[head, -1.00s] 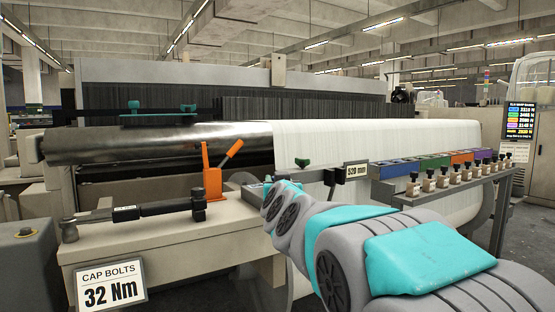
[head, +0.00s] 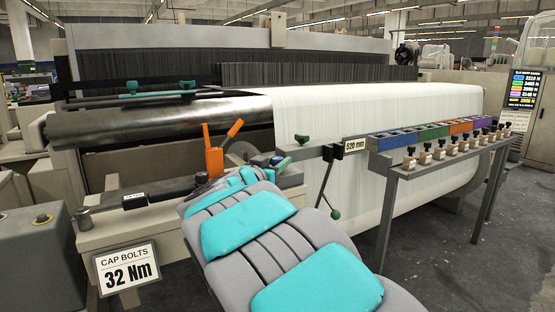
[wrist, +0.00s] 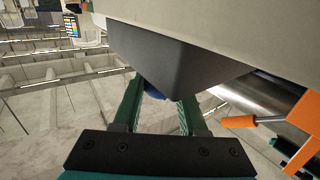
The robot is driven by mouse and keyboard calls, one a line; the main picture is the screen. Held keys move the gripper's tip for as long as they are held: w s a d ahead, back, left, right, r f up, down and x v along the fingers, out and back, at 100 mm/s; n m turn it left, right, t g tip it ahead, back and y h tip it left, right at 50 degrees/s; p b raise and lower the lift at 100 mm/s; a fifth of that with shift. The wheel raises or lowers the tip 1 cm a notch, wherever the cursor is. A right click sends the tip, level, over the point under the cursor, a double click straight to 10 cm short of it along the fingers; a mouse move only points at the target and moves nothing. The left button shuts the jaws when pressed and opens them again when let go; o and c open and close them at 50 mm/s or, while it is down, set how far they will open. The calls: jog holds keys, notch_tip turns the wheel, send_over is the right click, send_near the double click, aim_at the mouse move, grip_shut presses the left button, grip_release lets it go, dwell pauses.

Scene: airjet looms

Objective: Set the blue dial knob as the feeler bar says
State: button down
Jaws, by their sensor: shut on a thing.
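In the wrist view, my gripper's two green fingers (wrist: 162,98) are closed on a blue dial knob (wrist: 154,90), of which only a small part shows below a dark block (wrist: 170,58). The knob's markings and setting are hidden. In the head view my arm covers the gripper and knob. A dark bar (head: 150,96) with teal knobs lies over the shiny roller; I cannot tell whether it is the feeler bar. A grey rail at the right carries a plate reading 520 mm (head: 356,145).
An orange clamp (head: 214,155) with a raised lever and a torque wrench (head: 140,200) are on the machine's ledge. A sign (head: 127,268) reads CAP BOLTS 32 Nm. A rack with coloured bins (head: 425,135) stands right. A screen (head: 523,90) shows small coloured numbers.

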aim_at(274, 163)
jog(key=shift+m+g+h, duration=0.3)
jog(key=shift+m+h, duration=0.2)
jog(key=shift+h, duration=0.2)
jog(key=shift+r, duration=0.1)
jog(key=shift+c, duration=2.3)
grip_release()
jog(key=shift+v, duration=3.9)
jog(key=shift+w, duration=0.1)
